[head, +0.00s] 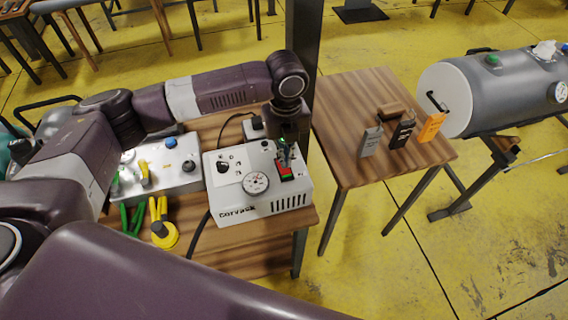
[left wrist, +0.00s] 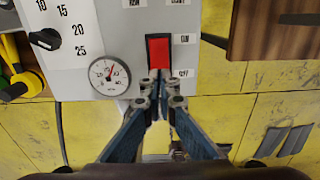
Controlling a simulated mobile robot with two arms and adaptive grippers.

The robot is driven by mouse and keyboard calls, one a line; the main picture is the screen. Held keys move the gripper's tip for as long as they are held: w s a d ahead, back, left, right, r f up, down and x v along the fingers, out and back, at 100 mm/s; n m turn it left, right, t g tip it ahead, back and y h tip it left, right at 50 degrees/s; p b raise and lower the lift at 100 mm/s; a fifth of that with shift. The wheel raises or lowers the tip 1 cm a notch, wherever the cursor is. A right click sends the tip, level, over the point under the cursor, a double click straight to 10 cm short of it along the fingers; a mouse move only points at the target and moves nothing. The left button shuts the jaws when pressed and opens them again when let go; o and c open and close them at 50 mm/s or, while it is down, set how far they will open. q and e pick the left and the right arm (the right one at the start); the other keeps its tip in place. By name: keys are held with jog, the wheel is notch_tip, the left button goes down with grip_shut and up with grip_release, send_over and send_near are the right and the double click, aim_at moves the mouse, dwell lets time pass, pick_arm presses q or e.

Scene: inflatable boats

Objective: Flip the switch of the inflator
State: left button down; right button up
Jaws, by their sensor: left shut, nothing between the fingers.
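The inflator (head: 242,156) is a white box with a dial gauge (head: 255,183) on the wooden table. Its red rocker switch (head: 286,173) is at the right of its top panel. In the left wrist view the red switch (left wrist: 158,52) sits between an ON label and an OFF label, with the gauge (left wrist: 108,74) to its left. My left gripper (head: 285,152) points down over the switch end of the inflator. In the left wrist view its closed, empty fingertips (left wrist: 160,92) are just below the switch by the OFF end; I cannot tell if they touch. My right gripper is out of view.
Another white box (head: 185,155) with knobs stands left of the inflator, partly behind my arm. Green and yellow tools (head: 160,232) lie in front of it. A second table (head: 370,90) holds small grey, black and orange items. A grey tank (head: 500,90) stands at the right.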

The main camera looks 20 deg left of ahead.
aim_at(285, 171)
pick_arm(q)
jog(key=shift+f+b, duration=0.5)
jog(key=shift+f, duration=1.1)
dwell(0.6)
jog(key=shift+s, duration=0.15)
jog(key=r+p, duration=0.2)
jog(key=shift+w+r+p, duration=0.15)
jog(key=shift+w+p, duration=0.05)
jog(key=shift+p, duration=0.15)
notch_tip(285, 171, up, 5)
jog(key=p, duration=0.5)
jog(key=shift+s, duration=0.1)
jog(key=shift+f, duration=0.2)
